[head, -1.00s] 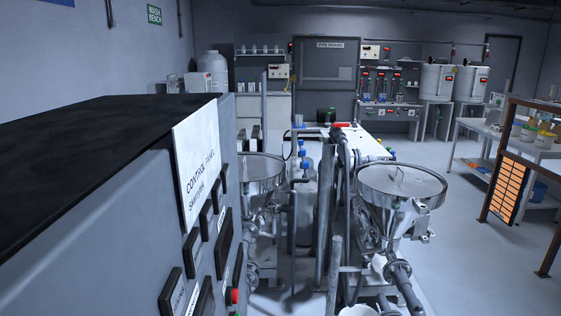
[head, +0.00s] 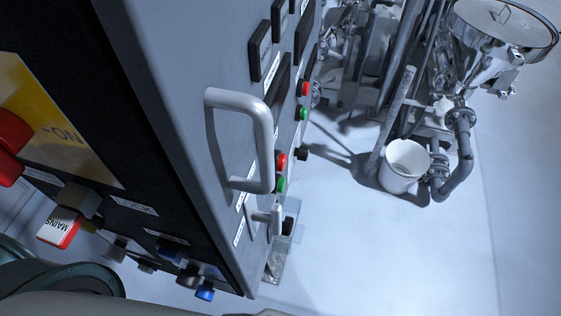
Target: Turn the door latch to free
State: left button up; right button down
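The grey control cabinet (head: 185,110) fills the left and middle of the head view. Its door carries a large grey U-shaped handle (head: 262,135). Below the handle, near the lower end of the door, is a small light lever (head: 276,219) that looks like the door latch. It sticks out from the door face; I cannot tell whether it is latched or free. Neither of my grippers is in view, and nothing touches the handle or the lever.
Red and green buttons line the door. A white bucket (head: 404,168) and a steel hopper (head: 490,45) stand right. The floor between is clear.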

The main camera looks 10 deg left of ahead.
aim_at(275, 219)
jog(key=k+l+u, duration=0.15)
jog(key=k+u, duration=0.3)
jog(key=i+l+u, duration=0.1)
jog(key=l+u, duration=0.15)
jog(key=u, duration=0.2)
jog(key=l+u, duration=0.25)
jog(key=u, duration=0.2)
jog(key=l+u, duration=0.3)
jog(key=u, duration=0.15)
jog(key=l+u, duration=0.1)
jog(key=l, duration=0.3)
jog(key=k+l+u, duration=0.15)
jog(key=l, duration=0.25)
jog(key=k+l+u, duration=0.1)
jog(key=l, duration=0.3)
jog(key=k+l+u, duration=0.1)
jog(key=l, duration=0.3)
jog(key=k+l+u, duration=0.15)
jog(key=l, duration=0.2)
jog(key=k+l+u, duration=0.1)
jog(key=l, duration=0.25)
jog(key=k+l, duration=0.15)
jog(key=l, duration=0.25)
jog(key=k+l, duration=0.2)
jog(key=l, duration=0.15)
jog(key=k+l, duration=0.15)
jog(key=l, duration=0.25)
